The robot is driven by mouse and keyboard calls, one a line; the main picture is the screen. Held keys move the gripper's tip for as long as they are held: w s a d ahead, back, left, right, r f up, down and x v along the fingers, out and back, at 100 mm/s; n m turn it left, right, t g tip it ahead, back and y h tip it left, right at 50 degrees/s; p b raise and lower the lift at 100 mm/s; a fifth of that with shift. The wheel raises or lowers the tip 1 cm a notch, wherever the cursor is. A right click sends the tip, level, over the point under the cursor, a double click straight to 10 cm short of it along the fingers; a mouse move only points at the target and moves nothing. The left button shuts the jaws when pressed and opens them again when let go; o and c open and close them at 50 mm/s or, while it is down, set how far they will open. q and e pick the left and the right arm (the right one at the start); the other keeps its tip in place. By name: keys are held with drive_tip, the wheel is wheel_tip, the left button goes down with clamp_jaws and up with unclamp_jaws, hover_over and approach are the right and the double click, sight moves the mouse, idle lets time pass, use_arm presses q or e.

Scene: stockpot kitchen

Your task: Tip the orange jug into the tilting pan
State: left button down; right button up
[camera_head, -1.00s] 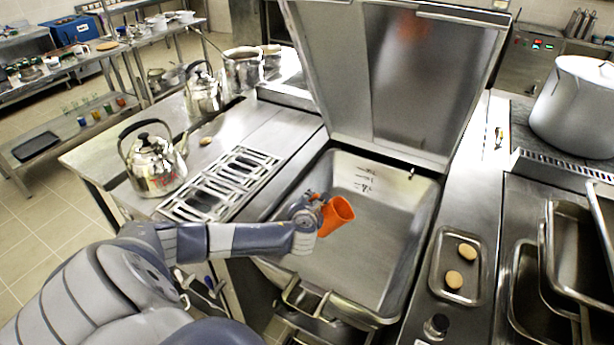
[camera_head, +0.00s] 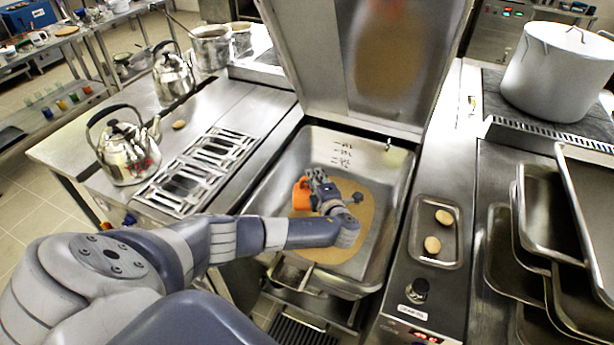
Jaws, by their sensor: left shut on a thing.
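The orange jug (camera_head: 301,194) is over the tilting pan (camera_head: 385,180), left of the pan's middle. My left gripper (camera_head: 312,187) is shut on the jug; the gripper and wrist hide much of it. The jug's mouth does not show clearly, so its exact tilt is hard to tell. A tan-brown liquid (camera_head: 361,228) covers part of the pan floor around and below the gripper. The pan's lid (camera_head: 360,60) stands raised at the back, with a brownish reflection on it. My right gripper is not in view.
Two kettles (camera_head: 127,150) and a slotted grate (camera_head: 205,165) are on the counter at the left. A small tray (camera_head: 436,208) with two round tan pieces sits right of the pan. A large white stockpot (camera_head: 558,75) and stacked metal trays (camera_head: 535,215) stand farther right.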

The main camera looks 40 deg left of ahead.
use_arm(q)
drive_tip(key=d+m, duration=0.1)
drive_tip(key=w+d+m+y, duration=0.1)
drive_tip(key=w+d+r, duration=0.1)
drive_tip(key=d, duration=0.1)
drive_tip(key=shift+w+m+y, duration=0.25)
drive_tip(key=shift+m+y, duration=0.05)
drive_tip(key=shift+m, duration=0.1)
drive_tip(key=shift+w+d+m+t+y, duration=0.25)
drive_tip(key=shift+w+d+m, duration=0.15)
drive_tip(key=shift+d+m, duration=0.25)
drive_tip(key=shift+w+d+m+t+y, duration=0.2)
drive_tip(key=shift+w+d+m, duration=0.25)
drive_tip(key=shift+d, duration=0.3)
drive_tip(key=shift+s+a+f, duration=0.1)
drive_tip(key=shift+a, duration=0.05)
idle(1.6)
